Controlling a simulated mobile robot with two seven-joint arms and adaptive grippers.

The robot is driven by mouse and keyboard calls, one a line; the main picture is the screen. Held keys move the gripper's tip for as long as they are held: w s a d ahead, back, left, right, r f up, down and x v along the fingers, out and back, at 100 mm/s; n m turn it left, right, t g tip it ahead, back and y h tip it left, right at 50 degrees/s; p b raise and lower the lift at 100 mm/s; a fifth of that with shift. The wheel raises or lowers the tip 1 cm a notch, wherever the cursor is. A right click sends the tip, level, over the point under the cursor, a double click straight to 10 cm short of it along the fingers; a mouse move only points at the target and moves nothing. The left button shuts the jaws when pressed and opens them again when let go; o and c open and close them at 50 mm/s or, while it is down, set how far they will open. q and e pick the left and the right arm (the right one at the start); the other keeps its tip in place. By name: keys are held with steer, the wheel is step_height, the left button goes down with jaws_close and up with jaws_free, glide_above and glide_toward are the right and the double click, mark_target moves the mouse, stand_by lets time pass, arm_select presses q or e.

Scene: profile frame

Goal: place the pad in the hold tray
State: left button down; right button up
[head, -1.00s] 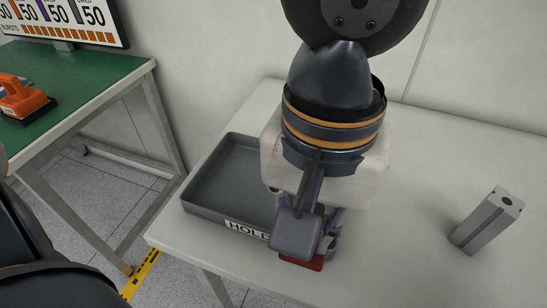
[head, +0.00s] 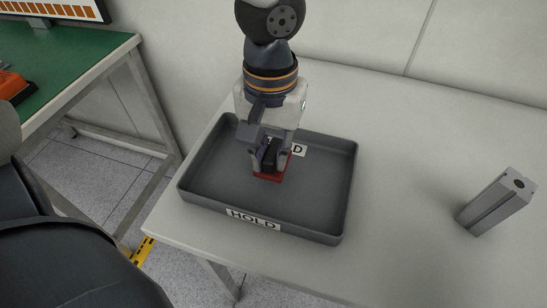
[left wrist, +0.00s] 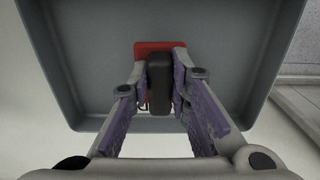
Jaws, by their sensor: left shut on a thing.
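The pad is a red block (head: 272,177) with a black grip on top. My left gripper (head: 268,158) points down over the inside of the hold tray and is shut on the pad's black grip. In the left wrist view the fingers close on both sides of the black grip (left wrist: 160,85), with the red part (left wrist: 150,48) beyond. The hold tray (head: 190,192) is a shallow grey tray with HOLD labels, lying on the pale table. The pad is inside the tray's outline; I cannot tell whether it touches the floor. My right gripper is not in view.
A grey metal profile (head: 497,203) stands tilted in the picture on the right of the table (head: 400,180). A green bench (head: 75,62) with an orange tool (head: 12,84) is at the left. The tray floor around the pad looks clear.

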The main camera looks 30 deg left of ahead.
mark_target(270, 166)
arm_select(q)
steer(key=shift+a+f, duration=0.1)
steer(key=shift+f, duration=1.55)
steer(key=shift+f, duration=0.1)
steer(key=c, duration=1.5)
jaws_free()
steer(key=r, duration=1.1)
steer(key=shift+d, duration=0.2)
steer(key=shift+w+a+r, duration=0.15)
steer(key=shift+a+r, duration=0.05)
steer(key=shift+r, duration=0.45)
